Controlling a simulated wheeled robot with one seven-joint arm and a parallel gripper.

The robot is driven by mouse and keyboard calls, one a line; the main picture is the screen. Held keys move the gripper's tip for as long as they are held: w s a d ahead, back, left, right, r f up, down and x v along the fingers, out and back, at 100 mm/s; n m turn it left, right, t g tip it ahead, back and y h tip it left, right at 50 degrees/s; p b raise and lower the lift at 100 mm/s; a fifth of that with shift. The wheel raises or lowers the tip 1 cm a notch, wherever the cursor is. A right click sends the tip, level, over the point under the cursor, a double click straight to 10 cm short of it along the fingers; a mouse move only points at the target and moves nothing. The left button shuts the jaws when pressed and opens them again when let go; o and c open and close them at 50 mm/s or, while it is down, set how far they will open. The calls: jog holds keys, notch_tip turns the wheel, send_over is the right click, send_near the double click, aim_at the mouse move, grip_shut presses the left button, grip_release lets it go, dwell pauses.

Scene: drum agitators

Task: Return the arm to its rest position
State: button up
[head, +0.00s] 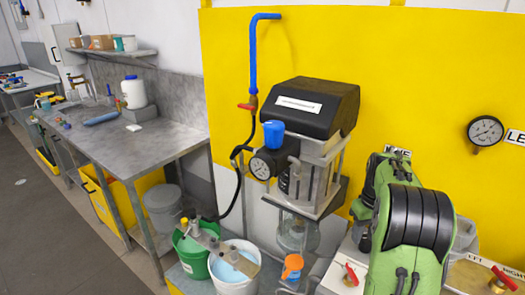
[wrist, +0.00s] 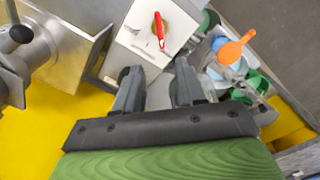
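My arm, green with black covers, reaches down at the right of the head view. My gripper (head: 402,283) shows at the bottom edge there, partly cut off. In the wrist view my gripper (wrist: 158,82) has its two dark fingers apart, with nothing between them. The fingertips are near the lower edge of a white panel with a red-handled valve (wrist: 160,30). I cannot tell whether they touch it. The same red-handled valve (head: 351,274) shows left of my gripper in the head view.
The agitator with a black housing (head: 312,104) stands left of my arm. A green bucket (head: 193,262), a white bucket (head: 232,285) and an orange-topped item (head: 292,265) are below it. Another red handle (head: 504,277) and a wall gauge (head: 485,131) are at the right. A grey bench (head: 165,150) is at the left.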

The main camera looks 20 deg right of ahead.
jog(key=s+a+r+t, duration=0.1)
jog(key=s+a+r, duration=0.4)
jog(key=a, duration=0.4)
jog(key=s+a+r+t, duration=0.2)
jog(key=a+r, duration=0.4)
jog(key=a, duration=0.3)
jog(key=s+a+f+t, duration=0.1)
jog(key=s+a, duration=0.3)
jog(key=s, duration=0.2)
jog(key=s+a+f+n+t, duration=0.1)
jog(key=s+a, duration=0.3)
jog(key=s, duration=0.3)
jog(key=shift+s+a+t, duration=0.15)
jog(key=shift+a+t, duration=0.15)
